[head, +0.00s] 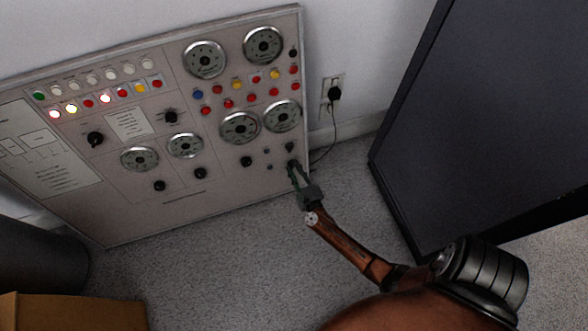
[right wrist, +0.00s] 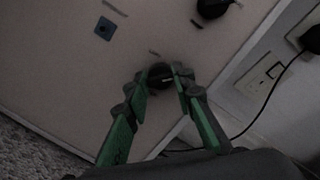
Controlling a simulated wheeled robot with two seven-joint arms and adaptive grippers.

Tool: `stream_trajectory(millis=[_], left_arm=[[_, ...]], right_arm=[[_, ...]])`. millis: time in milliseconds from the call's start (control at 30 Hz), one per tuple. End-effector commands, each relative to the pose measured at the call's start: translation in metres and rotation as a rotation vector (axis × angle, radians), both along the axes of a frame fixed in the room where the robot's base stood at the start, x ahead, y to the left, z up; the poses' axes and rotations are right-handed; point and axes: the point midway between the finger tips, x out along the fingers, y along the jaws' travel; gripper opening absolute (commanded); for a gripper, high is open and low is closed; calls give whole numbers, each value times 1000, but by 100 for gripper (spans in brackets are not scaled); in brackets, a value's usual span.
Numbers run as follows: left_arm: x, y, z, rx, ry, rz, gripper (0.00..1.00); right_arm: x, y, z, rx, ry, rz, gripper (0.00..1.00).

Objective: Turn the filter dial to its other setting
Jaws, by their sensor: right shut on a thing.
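My right gripper (head: 292,167) reaches the lower right corner of the upright grey control panel (head: 190,212). In the right wrist view, the fingers (right wrist: 160,80) are shut on a small round black dial (right wrist: 159,70), one finger on each side. A light pointer line shows on the dial. It appears to be the filter dial, but its label is too small and blurred to read. In the head view the fingers mostly cover the dial. My left gripper is in neither view.
Another black knob (head: 290,147) sits just above the held dial. Gauges, coloured buttons and lit lamps fill the panel. A wall socket (head: 333,92) with a black plug and cable is right of it. A large dark cabinet (head: 480,110) stands at right.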

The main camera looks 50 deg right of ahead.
Motion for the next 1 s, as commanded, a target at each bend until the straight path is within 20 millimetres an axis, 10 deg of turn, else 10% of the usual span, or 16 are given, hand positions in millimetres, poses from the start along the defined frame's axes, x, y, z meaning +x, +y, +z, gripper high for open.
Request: stream_trajectory(millis=[733,767,1000], left_arm=[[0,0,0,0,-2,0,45],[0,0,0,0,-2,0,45],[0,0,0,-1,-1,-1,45]], right_arm=[[-1,1,-2,79,-45,-18,0],[-1,1,-2,79,-45,-18,24],[0,0,-1,77,-45,-18,40]])
